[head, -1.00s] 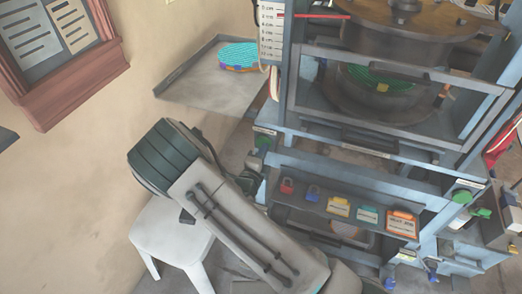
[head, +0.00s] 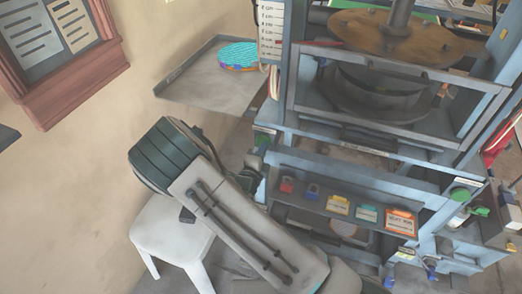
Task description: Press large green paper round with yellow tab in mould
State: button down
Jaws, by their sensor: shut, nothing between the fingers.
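The blue-grey press frame (head: 278,95) stands at the right in the head view. The die sits low, at or in the dark round mould (head: 380,108), behind the front guard frame (head: 300,85). The green paper round and its yellow tab do not show now; the die hides the mould's inside. My gripper is not in view; only my arm links show at the lower middle.
A grey side shelf (head: 195,90) left of the press holds a stack of turquoise-topped rounds (head: 238,52). A panel with several coloured tags (head: 340,205) is on the press front. A white stool (head: 165,230) stands behind my arm. A framed board (head: 60,60) hangs on the wall.

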jog(key=shift+w+d+r, duration=0.25)
jog(key=shift+w+r, duration=0.15)
dwell(0.3)
jog(key=p+v, duration=0.2)
jog(key=v, duration=1.3)
jog(key=shift+f, duration=0.35)
jog(key=shift+w+a, duration=0.1)
